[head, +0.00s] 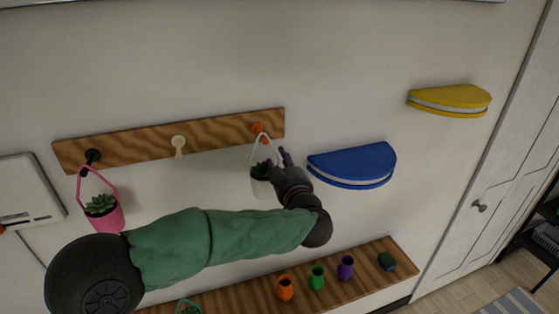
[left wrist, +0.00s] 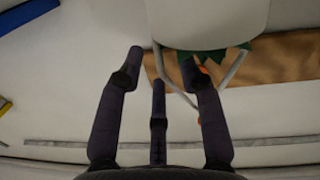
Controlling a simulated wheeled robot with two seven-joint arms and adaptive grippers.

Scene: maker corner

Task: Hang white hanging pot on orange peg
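The white hanging pot (head: 261,187), with a dark green plant, hangs below the orange peg (head: 258,128) on the wooden wall rail. Its white handle rises to the peg and appears to loop over it. The pot's white side (left wrist: 205,22) and handle also show in the left wrist view, where the orange peg is mostly hidden by a finger. My left gripper (head: 277,161) is just right of the pot, partly in front of it. In the left wrist view its fingers (left wrist: 163,62) are spread, with one finger overlapping the handle; I cannot tell if it touches. My right gripper is out of view.
A pink pot (head: 105,212) hangs on the rail's black peg (head: 93,157); the cream peg (head: 178,142) is empty. A blue half-round shelf (head: 352,163) is close right of my gripper. A lower wooden shelf (head: 225,299) holds several small colored items.

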